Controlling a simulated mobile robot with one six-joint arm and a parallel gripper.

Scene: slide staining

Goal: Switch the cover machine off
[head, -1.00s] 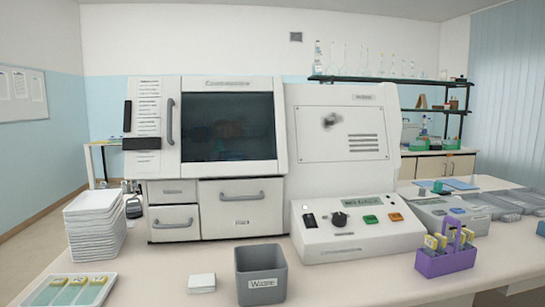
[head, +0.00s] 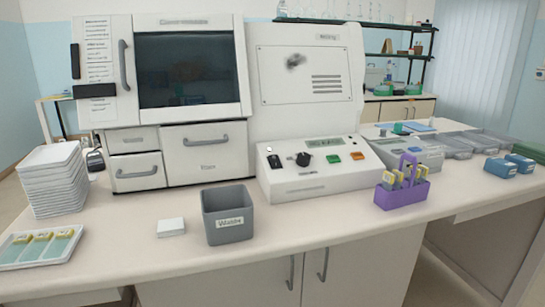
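The cover machine (head: 262,118) is a large white unit on the bench, with a dark window (head: 188,68) at its left and a sloped control panel (head: 318,177) at its lower right. The panel carries a small display (head: 324,142), a small dark switch (head: 274,161) at its left, a black knob (head: 303,159), a green button (head: 333,159) and an orange button (head: 357,156). The switch's position is too small to tell. My gripper is not in view.
A grey waste bin (head: 228,232) and a white block (head: 171,227) stand in front of the machine. A purple rack (head: 402,196) with slides stands right of the panel. Stacked white trays (head: 53,182) and a slide tray (head: 38,248) are at left. The bench front is mostly clear.

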